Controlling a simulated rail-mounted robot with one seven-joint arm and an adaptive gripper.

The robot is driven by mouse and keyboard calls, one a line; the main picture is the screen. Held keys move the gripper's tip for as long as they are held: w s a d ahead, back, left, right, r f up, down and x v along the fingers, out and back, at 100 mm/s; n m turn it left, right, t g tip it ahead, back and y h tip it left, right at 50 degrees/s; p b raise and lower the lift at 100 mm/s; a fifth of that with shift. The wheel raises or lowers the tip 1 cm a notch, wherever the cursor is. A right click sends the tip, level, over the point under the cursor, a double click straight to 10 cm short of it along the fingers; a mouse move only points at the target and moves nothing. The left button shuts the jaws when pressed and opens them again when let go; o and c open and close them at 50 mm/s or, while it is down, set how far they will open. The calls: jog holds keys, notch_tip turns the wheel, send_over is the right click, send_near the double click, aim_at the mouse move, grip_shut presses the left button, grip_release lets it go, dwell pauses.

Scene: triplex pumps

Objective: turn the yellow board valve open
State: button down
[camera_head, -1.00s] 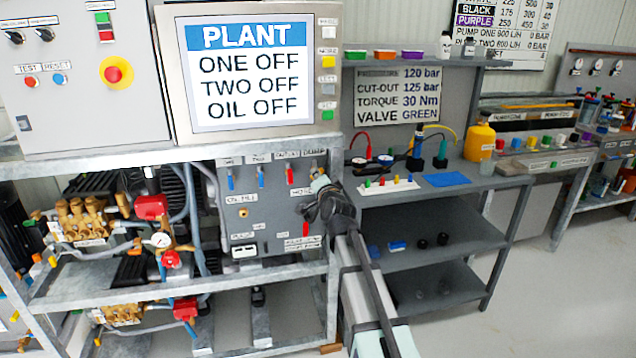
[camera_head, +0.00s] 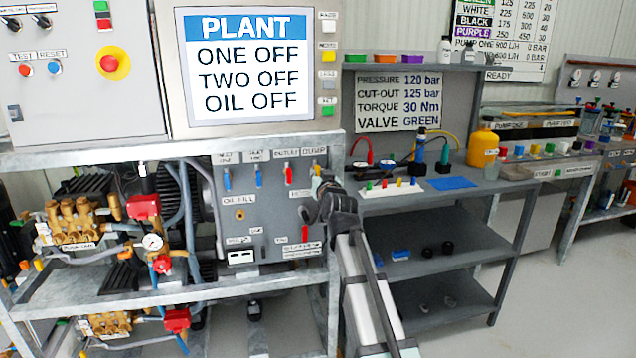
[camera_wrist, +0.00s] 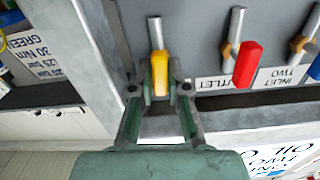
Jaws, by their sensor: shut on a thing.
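The yellow board valve's handle (camera_wrist: 159,72) is a short yellow lever on the grey panel (camera_wrist: 190,25), with its metal stem rising above it in the wrist view. My gripper (camera_wrist: 160,92) has its two fingers on either side of the handle and is shut on it. In the head view my gripper (camera_head: 322,195) is at the panel's right edge, under the DUMP label (camera_head: 314,149). There it hides most of the valve.
A red-handled outlet valve (camera_wrist: 246,64) stands beside the yellow one, with a blue-handled inlet valve (camera_wrist: 315,68) beyond. The bench frame's post (camera_head: 334,270) is close to my arm. A shelf unit (camera_head: 450,245) stands to the right.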

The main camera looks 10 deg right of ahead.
jog(key=shift+n+b, duration=0.3)
jog(key=shift+n, duration=0.3)
jog(key=c, duration=1.1)
grip_release()
jog(key=shift+c, duration=0.2)
jog(key=s, duration=1.2)
jog(key=shift+d, duration=0.35)
